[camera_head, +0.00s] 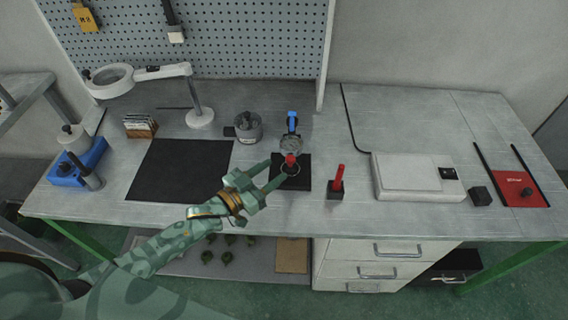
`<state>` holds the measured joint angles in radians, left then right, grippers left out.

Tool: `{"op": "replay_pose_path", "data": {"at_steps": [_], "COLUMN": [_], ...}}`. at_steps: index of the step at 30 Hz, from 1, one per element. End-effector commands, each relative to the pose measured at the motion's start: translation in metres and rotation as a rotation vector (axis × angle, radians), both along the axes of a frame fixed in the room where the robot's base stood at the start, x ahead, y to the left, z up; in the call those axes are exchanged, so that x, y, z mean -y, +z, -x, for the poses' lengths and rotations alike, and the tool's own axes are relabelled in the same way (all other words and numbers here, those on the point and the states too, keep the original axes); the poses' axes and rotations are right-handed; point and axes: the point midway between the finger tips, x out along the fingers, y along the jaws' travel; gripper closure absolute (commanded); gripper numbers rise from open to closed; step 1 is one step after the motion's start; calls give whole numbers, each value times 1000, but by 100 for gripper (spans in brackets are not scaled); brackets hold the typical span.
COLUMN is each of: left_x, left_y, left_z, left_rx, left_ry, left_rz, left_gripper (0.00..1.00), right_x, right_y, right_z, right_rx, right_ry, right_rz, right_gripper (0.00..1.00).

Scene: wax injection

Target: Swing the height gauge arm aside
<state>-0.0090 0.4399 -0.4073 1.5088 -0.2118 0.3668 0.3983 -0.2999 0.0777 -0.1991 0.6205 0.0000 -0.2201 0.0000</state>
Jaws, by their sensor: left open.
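The height gauge stands on a dark base plate (303,181) at the middle of the bench, with a blue post top (292,118) and a round grey dial (291,145). A red piece (291,160) sits just below the dial, with a ring-like shape around its foot. My left gripper (277,171) comes in from the lower left. Its fingers are open and reach over the left side of the base plate, close to the red piece. I cannot tell whether they touch it. The gripper partly hides the plate. My right gripper is not in view.
A red-handled tool (336,180) in a small block stands right of the gauge. A grey metal pot (248,128) is behind left, and a black mat (180,170) lies left. A flat white device (415,175) stands right. A magnifier lamp (200,117) is at the back left.

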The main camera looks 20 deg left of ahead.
Motion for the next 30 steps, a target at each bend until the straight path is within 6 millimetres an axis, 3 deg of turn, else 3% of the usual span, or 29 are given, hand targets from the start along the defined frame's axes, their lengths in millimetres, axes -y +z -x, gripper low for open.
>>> {"op": "replay_pose_path", "data": {"at_steps": [7,19,24,30], "left_x": [19,24,24,24], "left_y": [-1,0,0,0], "left_z": [-36,-43,-43,-43], "left_rx": [0,-1,0,0], "left_ry": [1,0,1,4], "left_rz": [1,0,0,1], "left_gripper": [56,56,100,100], "right_x": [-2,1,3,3], "right_y": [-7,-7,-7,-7], "right_z": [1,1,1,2], "right_rx": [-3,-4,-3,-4], "right_ry": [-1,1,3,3], "right_rz": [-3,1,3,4], "right_gripper": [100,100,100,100]}}
